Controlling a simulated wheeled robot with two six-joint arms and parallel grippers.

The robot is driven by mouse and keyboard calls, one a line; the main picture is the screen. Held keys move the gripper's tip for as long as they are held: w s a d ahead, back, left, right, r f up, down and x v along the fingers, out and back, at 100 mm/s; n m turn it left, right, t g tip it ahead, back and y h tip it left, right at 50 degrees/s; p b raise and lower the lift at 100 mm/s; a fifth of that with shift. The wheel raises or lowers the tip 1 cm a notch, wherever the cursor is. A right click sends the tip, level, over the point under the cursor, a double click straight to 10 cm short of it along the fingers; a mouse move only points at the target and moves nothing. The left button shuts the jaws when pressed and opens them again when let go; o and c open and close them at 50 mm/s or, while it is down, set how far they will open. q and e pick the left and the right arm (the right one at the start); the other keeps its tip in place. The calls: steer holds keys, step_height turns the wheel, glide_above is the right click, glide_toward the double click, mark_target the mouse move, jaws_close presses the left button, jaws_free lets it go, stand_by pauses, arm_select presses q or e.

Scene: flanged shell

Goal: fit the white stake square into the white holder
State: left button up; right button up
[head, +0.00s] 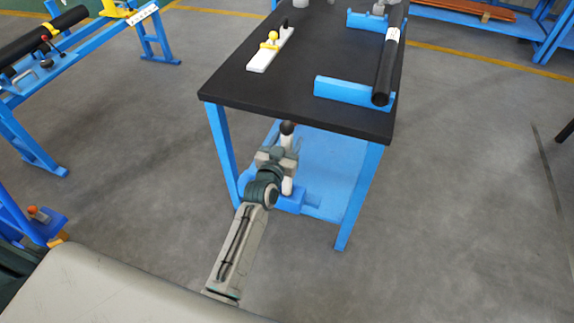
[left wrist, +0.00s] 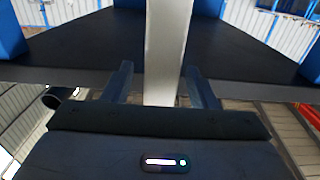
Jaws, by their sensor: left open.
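A white upright bar with a black top (head: 287,128), which looks like the stake square, stands at the near edge of the table's lower level. Its lower part (head: 287,186) shows below my gripper. My left gripper (head: 279,153) is at this bar and hides its middle. In the left wrist view the white bar (left wrist: 166,45) runs between the two spread fingers of my left gripper (left wrist: 160,88); contact cannot be made out. A long white block (head: 262,60) with a yellow knob and a black peg lies on the table top; it may be the white holder. My right gripper is out of view.
The black-topped table (head: 300,85) has blue legs and a blue lower shelf (head: 335,165). A blue block (head: 340,91) and a long black tube (head: 387,65) lie at its right. A blue rack (head: 75,52) stands far left.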

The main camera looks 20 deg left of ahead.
arm_select(q)
steer(key=shift+w, duration=0.1)
steer(key=shift+c, duration=0.2)
jaws_close()
steer(key=shift+r, duration=0.1)
